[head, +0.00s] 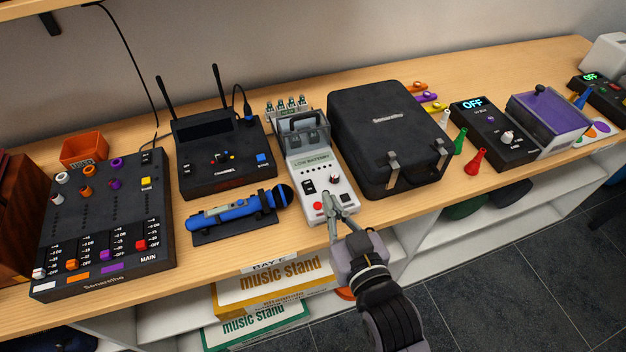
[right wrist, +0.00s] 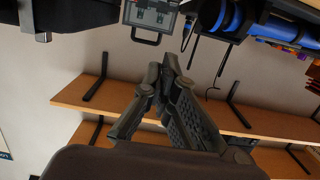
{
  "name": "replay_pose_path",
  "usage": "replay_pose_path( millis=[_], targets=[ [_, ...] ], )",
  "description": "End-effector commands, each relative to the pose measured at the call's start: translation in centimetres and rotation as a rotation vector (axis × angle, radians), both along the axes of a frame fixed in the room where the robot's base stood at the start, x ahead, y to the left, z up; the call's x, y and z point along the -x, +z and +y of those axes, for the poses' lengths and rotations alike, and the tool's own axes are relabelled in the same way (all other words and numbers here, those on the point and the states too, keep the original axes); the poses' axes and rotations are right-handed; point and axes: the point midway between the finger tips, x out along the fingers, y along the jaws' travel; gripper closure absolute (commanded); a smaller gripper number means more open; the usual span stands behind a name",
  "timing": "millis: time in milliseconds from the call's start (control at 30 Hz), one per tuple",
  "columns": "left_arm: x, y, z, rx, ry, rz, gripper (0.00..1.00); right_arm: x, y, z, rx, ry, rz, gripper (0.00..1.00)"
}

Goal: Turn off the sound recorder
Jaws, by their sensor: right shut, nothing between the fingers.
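No thing is readably labelled a sound recorder; the likeliest is a pale grey device (head: 315,172) at the middle of the shelf top in the head view. It has a handle at its back, a panel reading "LOW BATTERY", a black switch, a knob and red buttons at its front. My right gripper (head: 338,203) is shut and empty at the device's front right corner, covering part of it. Whether it touches the device I cannot tell. The shut fingers also show in the right wrist view (right wrist: 166,75), with a grey handled box (right wrist: 150,18) beyond them. My left gripper is not in view.
A blue microphone (head: 238,208) on a black stand and a black "CHANNEL" receiver (head: 190,165) stand left of the device. A black case (head: 385,125) stands close on its right. A mixer (head: 105,215) is far left. An "OFF" display box (head: 490,130) stands further right.

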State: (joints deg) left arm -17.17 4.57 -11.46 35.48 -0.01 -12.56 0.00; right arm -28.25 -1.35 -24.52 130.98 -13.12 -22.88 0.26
Motion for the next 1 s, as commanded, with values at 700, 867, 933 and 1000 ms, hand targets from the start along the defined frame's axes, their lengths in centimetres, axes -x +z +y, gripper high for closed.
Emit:
replay_pose_path(
  millis=[700,867,933,1000],
  targets=[
    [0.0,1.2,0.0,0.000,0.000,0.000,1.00,-3.8,0.1,1.4,-0.004,0.002,-0.017,1.00],
    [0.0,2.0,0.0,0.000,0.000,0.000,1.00,-7.2,-0.2,2.5,-0.004,0.002,-0.018,1.00],
    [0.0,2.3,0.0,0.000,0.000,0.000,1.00,-8.5,-0.5,3.0,-0.004,0.002,-0.017,1.00],
    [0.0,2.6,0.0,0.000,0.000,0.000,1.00,-9.7,-0.7,3.4,-0.004,0.002,-0.015,1.00]
  ],
)
